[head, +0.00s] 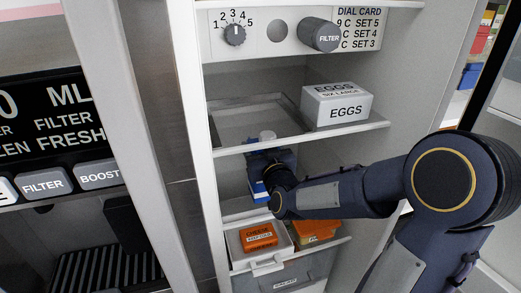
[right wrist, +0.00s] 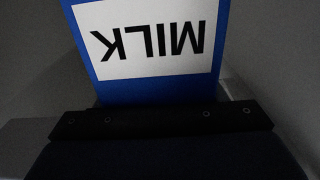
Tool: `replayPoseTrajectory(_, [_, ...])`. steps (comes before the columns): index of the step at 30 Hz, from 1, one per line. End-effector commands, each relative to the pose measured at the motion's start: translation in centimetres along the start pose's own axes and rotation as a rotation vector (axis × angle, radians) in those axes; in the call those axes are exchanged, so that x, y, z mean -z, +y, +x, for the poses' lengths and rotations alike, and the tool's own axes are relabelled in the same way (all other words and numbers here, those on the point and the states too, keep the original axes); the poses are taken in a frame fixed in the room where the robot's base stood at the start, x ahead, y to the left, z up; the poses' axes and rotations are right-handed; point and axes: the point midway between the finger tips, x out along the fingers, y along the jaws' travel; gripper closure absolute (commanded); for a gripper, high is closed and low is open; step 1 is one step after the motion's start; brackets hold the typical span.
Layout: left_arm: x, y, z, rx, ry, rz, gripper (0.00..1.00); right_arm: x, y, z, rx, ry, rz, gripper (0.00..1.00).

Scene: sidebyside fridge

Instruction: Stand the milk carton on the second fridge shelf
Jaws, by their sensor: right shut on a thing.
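My right gripper is shut on the carton, which looks roughly upright. I cannot tell whether the carton's base touches a surface. My left gripper is not in view.
An egg box (head: 337,105) stands on the right of the upper shelf, beside a shallow clear tray (head: 250,118). Below are a white tray (head: 270,264) with an orange cheese pack (head: 258,236), and another orange pack (head: 316,231). The fridge's dial panel (head: 285,33) is above.

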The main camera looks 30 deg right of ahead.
Motion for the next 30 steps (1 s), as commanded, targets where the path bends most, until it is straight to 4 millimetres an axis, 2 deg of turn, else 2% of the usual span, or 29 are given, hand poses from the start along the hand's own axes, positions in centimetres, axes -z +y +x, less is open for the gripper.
replayPoseTrajectory(3, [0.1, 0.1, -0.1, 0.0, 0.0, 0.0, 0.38, 0.1, 0.0, 0.9, 0.0, 0.004, -0.002, 1.0])
replayPoseTrajectory(9, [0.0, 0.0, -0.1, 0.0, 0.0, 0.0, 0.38, -1.2, 0.0, 0.7, 0.0, 0.003, -0.001, 1.0])
replayPoseTrajectory(24, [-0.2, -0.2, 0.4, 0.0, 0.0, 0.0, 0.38, -1.7, 0.0, 0.7, 0.0, 0.006, 0.0, 1.0])
replayPoseTrajectory(25, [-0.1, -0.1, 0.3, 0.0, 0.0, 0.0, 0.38, -1.8, 0.0, 0.7, 0.0, 0.001, 0.0, 0.34])
replayPoseTrajectory(30, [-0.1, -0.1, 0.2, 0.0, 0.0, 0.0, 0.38, -1.8, 0.0, 0.7, 0.0, 0.0, -0.001, 0.15])
